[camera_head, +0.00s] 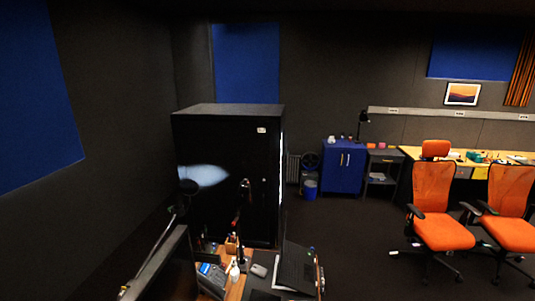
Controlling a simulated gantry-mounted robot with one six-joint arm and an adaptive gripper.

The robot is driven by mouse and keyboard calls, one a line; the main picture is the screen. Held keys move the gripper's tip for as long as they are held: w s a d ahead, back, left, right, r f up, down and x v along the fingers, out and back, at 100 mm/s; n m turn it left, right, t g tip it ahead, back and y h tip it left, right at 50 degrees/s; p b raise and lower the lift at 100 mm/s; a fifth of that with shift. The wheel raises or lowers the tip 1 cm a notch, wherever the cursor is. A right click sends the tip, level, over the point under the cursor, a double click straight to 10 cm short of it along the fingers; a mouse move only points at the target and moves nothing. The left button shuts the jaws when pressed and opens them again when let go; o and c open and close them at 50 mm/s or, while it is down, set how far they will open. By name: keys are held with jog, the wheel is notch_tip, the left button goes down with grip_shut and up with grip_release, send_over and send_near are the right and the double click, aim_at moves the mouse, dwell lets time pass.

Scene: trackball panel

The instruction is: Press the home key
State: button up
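No home key can be made out at this size. A grey device with a small blue screen (211,274), possibly a desk phone or key panel, lies on the wooden desk (234,284) at the bottom of the view. Its keys are too small to tell apart. A small grey object (259,270), possibly a mouse or trackball, lies to its right. An open dark laptop (297,266) is further right on the desk. I cannot identify my gripper anywhere in this view.
A dark screen edge (160,265) and a thin boom with a round head (188,187) rise at the desk's left. A slim black stand (244,200) and white bottle (234,272) stand nearby. A tall black cabinet (225,150) is behind. Orange chairs (437,205) stand right; floor between is clear.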

grip_shut()
dwell(1.3)
